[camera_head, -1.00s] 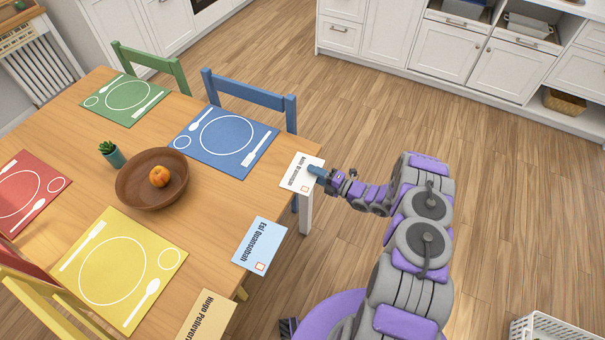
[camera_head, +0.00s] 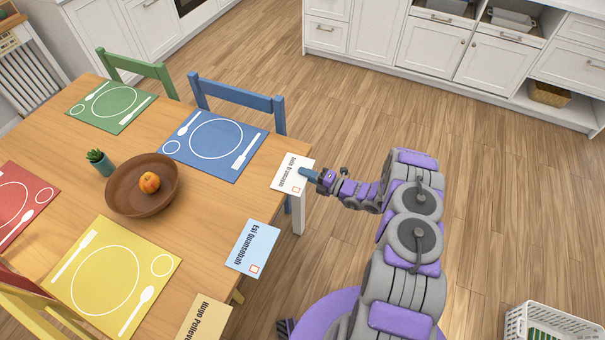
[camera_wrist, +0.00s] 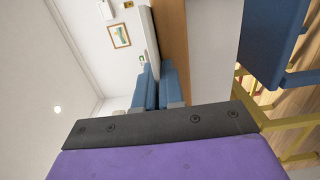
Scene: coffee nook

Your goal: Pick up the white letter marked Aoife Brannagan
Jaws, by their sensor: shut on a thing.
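The white letter (camera_head: 283,174) marked Aoife Brannagan lies at the table's right edge in the head view, partly past the edge, with a small red square in one corner. My gripper (camera_head: 303,172) has its blue fingertips shut on the letter's outer edge. In the wrist view the two blue fingers (camera_wrist: 161,90) are close together, with a thin pale strip between them. The letter's face does not show clearly there. I cannot tell whether the letter is lifted off the table.
On the table (camera_head: 215,215) are a light blue letter (camera_head: 246,246) and a tan letter (camera_head: 199,322) along the same edge. A wooden bowl (camera_head: 128,202) with an orange fruit, a small plant (camera_head: 102,164) and several placemats lie further in. A blue chair (camera_head: 240,100) stands behind.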

